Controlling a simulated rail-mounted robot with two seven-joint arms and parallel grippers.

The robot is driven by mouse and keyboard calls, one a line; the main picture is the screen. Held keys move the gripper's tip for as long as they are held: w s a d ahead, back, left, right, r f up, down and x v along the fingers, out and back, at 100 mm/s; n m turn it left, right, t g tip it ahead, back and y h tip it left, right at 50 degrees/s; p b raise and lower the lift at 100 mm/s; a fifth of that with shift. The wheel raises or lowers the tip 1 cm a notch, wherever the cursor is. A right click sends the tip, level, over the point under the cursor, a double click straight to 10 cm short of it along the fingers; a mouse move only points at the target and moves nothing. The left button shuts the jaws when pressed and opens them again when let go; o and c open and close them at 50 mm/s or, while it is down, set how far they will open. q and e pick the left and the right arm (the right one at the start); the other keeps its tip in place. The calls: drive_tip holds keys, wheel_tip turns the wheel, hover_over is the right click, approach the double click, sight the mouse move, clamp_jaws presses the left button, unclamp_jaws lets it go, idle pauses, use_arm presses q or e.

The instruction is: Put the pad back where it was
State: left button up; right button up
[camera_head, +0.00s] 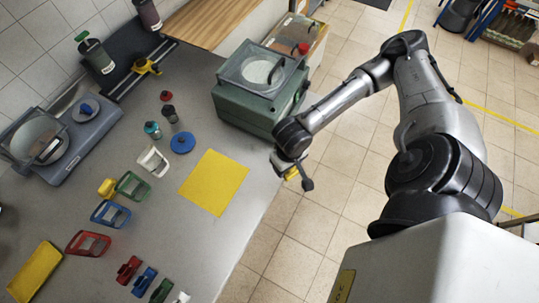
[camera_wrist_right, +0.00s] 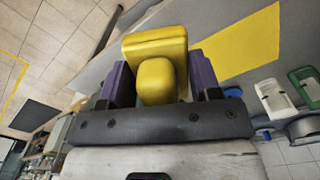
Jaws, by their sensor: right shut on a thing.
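My right gripper (camera_head: 292,171) is over the floor just past the table's right edge. In the right wrist view its purple fingers (camera_wrist_right: 155,85) are shut on a yellow pad (camera_wrist_right: 155,47), a block with a rounded grip between the fingers. The head view shows only a small yellow bit of it, mostly hidden by the gripper. A flat yellow square (camera_head: 214,182) lies bare on the grey table (camera_head: 225,225). It also shows in the right wrist view (camera_wrist_right: 240,47). My left gripper is not in view.
A green machine (camera_head: 248,110) stands at the table's back right edge. Left of the square are a white frame (camera_head: 153,160), coloured frames (camera_head: 110,214) and a blue disc (camera_head: 182,142). Several coloured clips (camera_head: 144,281) and a yellow tray (camera_head: 35,272) lie near the front.

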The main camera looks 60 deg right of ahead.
drive_tip(key=s+d+f+m+b, duration=0.45)
drive_tip(key=s+d+f, duration=0.3)
drive_tip(key=d, duration=0.35)
drive_tip(key=m+b, duration=0.2)
drive_tip(key=m, duration=0.7)
hover_over(270, 165)
drive_tip(key=shift+n, duration=0.25)
wheel_tip(270, 165, down, 8)
drive_tip(key=shift+f, duration=2.2)
drive_tip(key=o, duration=1)
drive_tip(key=shift+f, duration=0.1)
drive_tip(key=shift+c, duration=0.2)
